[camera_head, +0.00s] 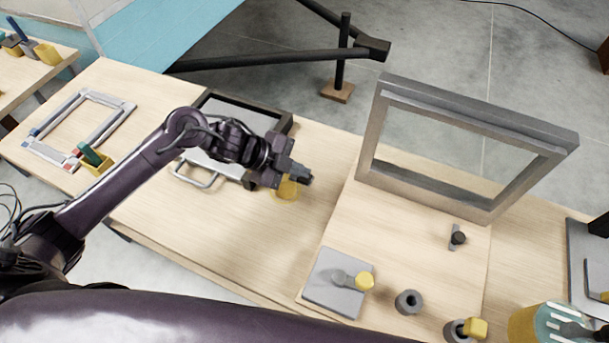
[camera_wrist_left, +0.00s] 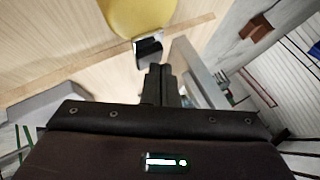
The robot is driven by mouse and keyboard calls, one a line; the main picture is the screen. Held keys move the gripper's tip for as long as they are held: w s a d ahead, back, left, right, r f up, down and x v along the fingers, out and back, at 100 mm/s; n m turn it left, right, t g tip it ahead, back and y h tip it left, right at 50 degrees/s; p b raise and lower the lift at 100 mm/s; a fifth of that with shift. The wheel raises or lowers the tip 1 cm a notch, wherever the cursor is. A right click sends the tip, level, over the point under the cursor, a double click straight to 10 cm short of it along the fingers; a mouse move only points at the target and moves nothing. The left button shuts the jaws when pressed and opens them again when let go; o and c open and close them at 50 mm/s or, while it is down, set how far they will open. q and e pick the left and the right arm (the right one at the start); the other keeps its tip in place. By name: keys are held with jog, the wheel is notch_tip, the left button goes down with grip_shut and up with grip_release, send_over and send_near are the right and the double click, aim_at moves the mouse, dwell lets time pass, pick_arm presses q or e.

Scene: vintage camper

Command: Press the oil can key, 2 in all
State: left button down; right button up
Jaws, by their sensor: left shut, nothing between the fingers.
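My left gripper (camera_head: 304,177) reaches in from the left over the light wooden table and is shut and empty. In the left wrist view its closed fingertips (camera_wrist_left: 159,72) point toward a yellow rounded object (camera_wrist_left: 138,14) with a small black and white block beside it. In the head view a yellow object (camera_head: 287,189) shows just below the gripper, partly hidden by it. I cannot tell whether they touch. I cannot make out which piece is the oil can key. The right gripper is not in view.
A grey plate with a yellow-ended lever (camera_head: 364,281), a grey ring (camera_head: 408,302) and another yellow-topped piece (camera_head: 474,328) stand at the front. A large upright grey frame (camera_head: 480,205) stands behind. A dark-rimmed tray (camera_head: 270,114) lies behind my arm.

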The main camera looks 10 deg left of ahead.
pick_arm(q)
jog(key=shift+s+f+b, duration=0.1)
jog(key=shift+f+b, duration=0.2)
jog(key=shift+f, duration=0.25)
dwell(0.6)
jog(key=shift+a+r+p, duration=0.1)
jog(key=shift+r+p, duration=0.85)
jog(key=shift+r, duration=0.1)
jog(key=shift+r, duration=0.1)
notch_tip(320, 180, up, 5)
jog(key=p, duration=0.4)
dwell(2.1)
